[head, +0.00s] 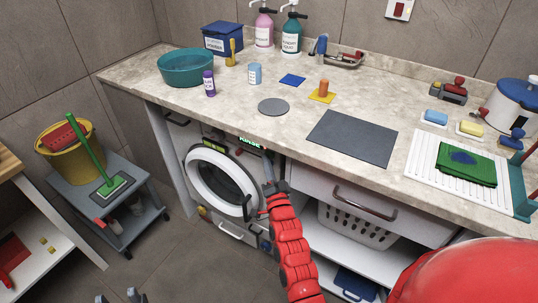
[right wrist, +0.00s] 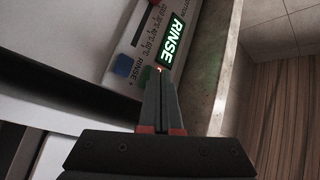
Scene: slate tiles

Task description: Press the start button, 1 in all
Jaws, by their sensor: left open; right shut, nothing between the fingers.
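The washing machine (head: 192,137) stands under the counter, and its lit green display (head: 250,142) reads RINSE. The display (right wrist: 172,40) also shows large in the right wrist view. Beside it on the panel are a blue button (right wrist: 124,65) and a green button (right wrist: 144,75), the green one partly hidden by my fingers. Which is the start button I cannot read. My right gripper (right wrist: 159,72) is shut and empty, its tips at the panel close to the green button; contact cannot be told. My left gripper (head: 120,297) is open at the bottom edge of the head view, far from the machine.
The stone counter (head: 210,110) overhangs the panel close above my right gripper. A drawer (head: 335,195) and a white basket (head: 355,225) are to the right. A grey cart (head: 130,205) with a yellow bucket (head: 60,160) stands left. The floor before the machine is open.

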